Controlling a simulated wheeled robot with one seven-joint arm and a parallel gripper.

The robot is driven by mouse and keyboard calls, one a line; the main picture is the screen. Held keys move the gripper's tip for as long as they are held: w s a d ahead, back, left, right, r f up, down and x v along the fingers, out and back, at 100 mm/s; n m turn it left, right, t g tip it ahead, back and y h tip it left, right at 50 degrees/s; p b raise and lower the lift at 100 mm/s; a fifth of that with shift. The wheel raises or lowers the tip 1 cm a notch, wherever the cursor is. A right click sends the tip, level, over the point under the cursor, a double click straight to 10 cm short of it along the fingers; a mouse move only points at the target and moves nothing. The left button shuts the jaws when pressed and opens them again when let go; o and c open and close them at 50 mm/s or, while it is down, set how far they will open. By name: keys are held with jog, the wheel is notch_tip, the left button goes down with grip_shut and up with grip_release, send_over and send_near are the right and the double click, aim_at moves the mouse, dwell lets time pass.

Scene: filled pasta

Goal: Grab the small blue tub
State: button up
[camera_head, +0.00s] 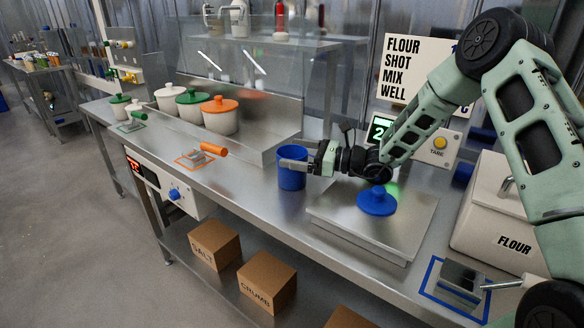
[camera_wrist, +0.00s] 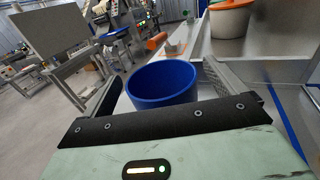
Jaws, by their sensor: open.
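The small blue tub (camera_head: 291,178) stands upright and without a lid on the steel counter, left of the scale. My gripper (camera_head: 296,158) is at the tub's upper part, reaching in from the right. In the wrist view the tub (camera_wrist: 162,84) sits between the two open fingers of my gripper (camera_wrist: 160,88), with a visible gap at its left side. The contact on its right side is hard to tell. A blue lid (camera_head: 376,200) with a knob lies on the scale plate (camera_head: 330,214), below my forearm.
White pots with green and orange lids, including an orange-lidded one (camera_head: 220,115), stand along the back left. An orange-handled scoop (camera_head: 207,151) lies left of the tub. A flour bin (camera_head: 500,215) and a metal scoop (camera_head: 462,280) are at the right.

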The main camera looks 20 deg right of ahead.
jog(key=shift+w+a, duration=0.45)
jog(key=shift+a, duration=0.15)
jog(key=c, duration=1.4)
